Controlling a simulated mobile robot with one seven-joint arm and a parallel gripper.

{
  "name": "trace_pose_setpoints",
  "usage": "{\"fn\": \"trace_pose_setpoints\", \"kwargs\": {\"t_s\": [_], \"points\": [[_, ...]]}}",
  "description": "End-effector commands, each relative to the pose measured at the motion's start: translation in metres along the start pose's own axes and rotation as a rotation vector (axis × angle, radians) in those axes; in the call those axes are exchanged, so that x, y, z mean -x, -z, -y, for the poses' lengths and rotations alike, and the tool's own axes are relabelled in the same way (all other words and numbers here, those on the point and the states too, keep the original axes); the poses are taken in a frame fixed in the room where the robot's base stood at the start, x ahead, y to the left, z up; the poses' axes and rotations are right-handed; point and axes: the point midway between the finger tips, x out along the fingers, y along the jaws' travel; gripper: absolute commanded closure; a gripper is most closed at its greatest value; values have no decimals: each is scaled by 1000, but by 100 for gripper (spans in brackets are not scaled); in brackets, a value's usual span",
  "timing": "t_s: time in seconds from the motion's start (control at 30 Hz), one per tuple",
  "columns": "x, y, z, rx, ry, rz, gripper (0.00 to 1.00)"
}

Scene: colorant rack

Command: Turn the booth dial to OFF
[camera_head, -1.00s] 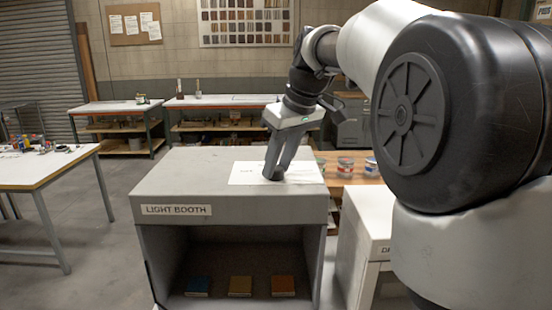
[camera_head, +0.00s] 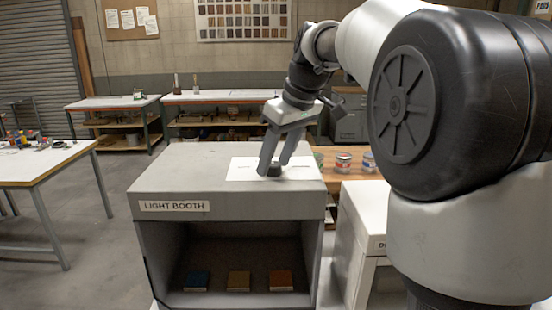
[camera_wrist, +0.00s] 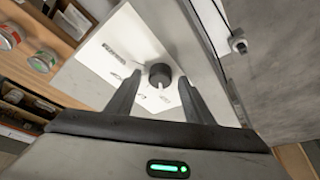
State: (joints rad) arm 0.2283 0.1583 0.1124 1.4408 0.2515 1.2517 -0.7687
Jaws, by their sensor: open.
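The booth dial is a dark round knob (camera_wrist: 160,74) with a pale pointer mark, on a white label plate (camera_wrist: 118,50) on top of the light booth (camera_head: 160,180). In the head view the dial (camera_head: 274,170) shows between my fingertips. My gripper (camera_head: 272,168) points down over the booth top. In the wrist view my gripper (camera_wrist: 160,95) is open, with one finger on each side of the dial. I cannot tell whether the fingers touch it. The words on the plate are too small to read.
Three coloured samples (camera_head: 238,281) lie inside the booth. A white cabinet (camera_head: 362,215) stands close on the right. Cans (camera_head: 343,162) stand on a wooden bench behind it. A table with small items (camera_head: 40,165) is at the left.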

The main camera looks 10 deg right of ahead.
Motion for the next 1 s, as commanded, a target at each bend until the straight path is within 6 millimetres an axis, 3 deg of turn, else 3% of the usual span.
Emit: {"fn": "trace_pose_setpoints", "kwargs": {"t_s": [0.17,0.27,0.7,1.0], "points": [[6,0,0,-1,0,0,53],[20,1,-1,0,-2,-2,53],[124,1,0,-1,-3,-2,53],[169,0,-1,-1,-1,0,53]]}}
